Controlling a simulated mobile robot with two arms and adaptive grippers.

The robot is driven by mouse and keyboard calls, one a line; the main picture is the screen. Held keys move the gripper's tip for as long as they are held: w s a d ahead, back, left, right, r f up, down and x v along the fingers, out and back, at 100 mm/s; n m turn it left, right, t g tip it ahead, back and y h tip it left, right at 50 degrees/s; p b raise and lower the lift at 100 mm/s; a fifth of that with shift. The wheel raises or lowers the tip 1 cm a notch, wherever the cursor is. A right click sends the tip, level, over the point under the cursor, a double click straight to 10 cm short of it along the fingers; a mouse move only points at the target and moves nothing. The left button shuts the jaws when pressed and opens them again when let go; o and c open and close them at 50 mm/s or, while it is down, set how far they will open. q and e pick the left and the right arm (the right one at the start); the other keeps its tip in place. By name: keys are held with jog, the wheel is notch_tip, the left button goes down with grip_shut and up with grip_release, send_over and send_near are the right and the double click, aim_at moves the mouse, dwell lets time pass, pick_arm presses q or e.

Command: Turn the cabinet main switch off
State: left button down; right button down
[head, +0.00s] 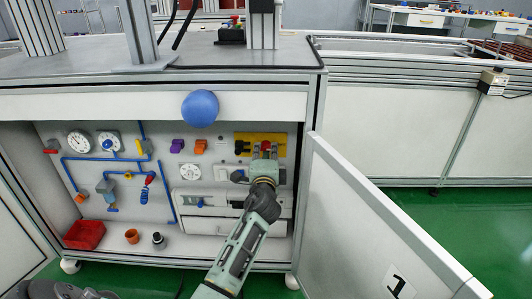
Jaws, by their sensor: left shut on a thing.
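The cabinet (220,107) stands open, its inside wall showing. The main switch is a red knob (266,146) on a yellow plate (245,137) at the upper right of that wall. My left gripper (265,152) reaches in from below, its fingers in front of the yellow plate and at the red knob. It is shut on the knob, which the fingers partly cover. The knob's exact angle is too small to tell. My right gripper is not in view.
The cabinet door (370,225), marked 1, hangs open at the right. A blue ball (200,108) shows before the cabinet's top edge. Gauges (78,142), blue pipes and valves fill the left wall. A red bin (85,234) and small pots (132,236) stand on the cabinet floor.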

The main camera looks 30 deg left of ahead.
pick_arm(q)
jog(key=c, duration=1.8)
grip_release()
jog(key=shift+a, duration=0.1)
jog(key=shift+o, duration=0.2)
jog(key=v, duration=1.2)
jog(key=shift+f, duration=0.1)
